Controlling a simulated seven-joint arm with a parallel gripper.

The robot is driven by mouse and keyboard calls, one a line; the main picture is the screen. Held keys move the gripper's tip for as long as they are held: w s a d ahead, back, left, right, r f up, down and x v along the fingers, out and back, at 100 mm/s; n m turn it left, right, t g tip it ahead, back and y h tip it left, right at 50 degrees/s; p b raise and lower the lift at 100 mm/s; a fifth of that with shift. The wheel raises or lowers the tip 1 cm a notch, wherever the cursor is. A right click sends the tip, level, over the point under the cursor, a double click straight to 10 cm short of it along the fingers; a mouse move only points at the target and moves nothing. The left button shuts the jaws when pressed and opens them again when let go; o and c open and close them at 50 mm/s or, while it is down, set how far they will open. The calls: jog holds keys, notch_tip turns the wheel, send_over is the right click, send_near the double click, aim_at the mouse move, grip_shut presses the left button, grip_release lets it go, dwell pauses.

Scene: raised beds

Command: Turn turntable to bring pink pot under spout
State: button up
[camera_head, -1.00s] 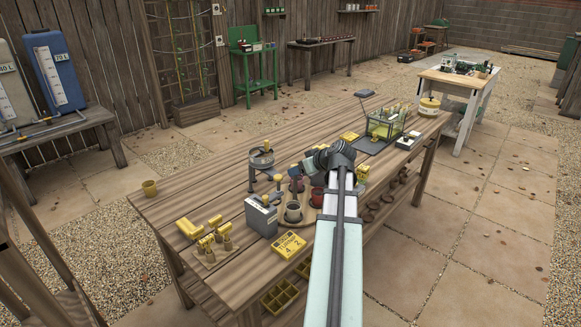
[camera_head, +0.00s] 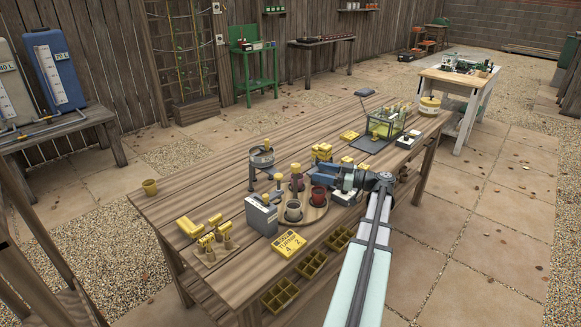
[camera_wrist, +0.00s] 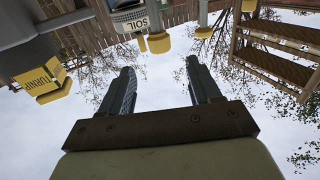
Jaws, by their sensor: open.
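The round wooden turntable (camera_head: 314,213) sits on the bench's near side. It carries a grey pot (camera_head: 293,212) at its front, a red pot (camera_head: 318,196) at its right and a dark reddish pot (camera_head: 297,184) at its back. I cannot tell a clearly pink pot by colour. A grey box (camera_head: 261,215) with a yellow knob stands at the turntable's left edge. A round metal hopper (camera_head: 261,158) on legs stands behind it; I cannot make out the spout. My gripper (camera_head: 329,177) is open and empty, just right of the pots. Its two fingers also show in the wrist view (camera_wrist: 162,82), apart.
A yellow seed box (camera_head: 289,243) lies in front of the turntable. Yellow-handled tools (camera_head: 214,240) stand at the left front. Yellow packs (camera_head: 322,152) and a glass case (camera_head: 384,126) lie behind my gripper. The bench's left part is mostly clear.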

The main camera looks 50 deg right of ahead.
aim_at(293, 165)
jog(key=x, duration=1.2)
jog(key=shift+d, duration=0.1)
jog(key=c, duration=1)
jog(key=shift+m+h, duration=0.3)
jog(key=shift+h, duration=0.1)
jog(key=shift+d+m+t+h, duration=0.15)
jog(key=shift+m+h, duration=1)
jog(key=shift+h, duration=0.6)
jog(key=shift+d+m+t+h, duration=0.15)
jog(key=shift+m+h, duration=0.95)
jog(key=shift+h, duration=0.7)
jog(key=shift+d+m+t+h, duration=0.1)
jog(key=shift+d+m+h, duration=0.1)
jog(key=shift+m+h, duration=1.25)
jog(key=shift+d+h, duration=0.1)
jog(key=shift+h, duration=0.3)
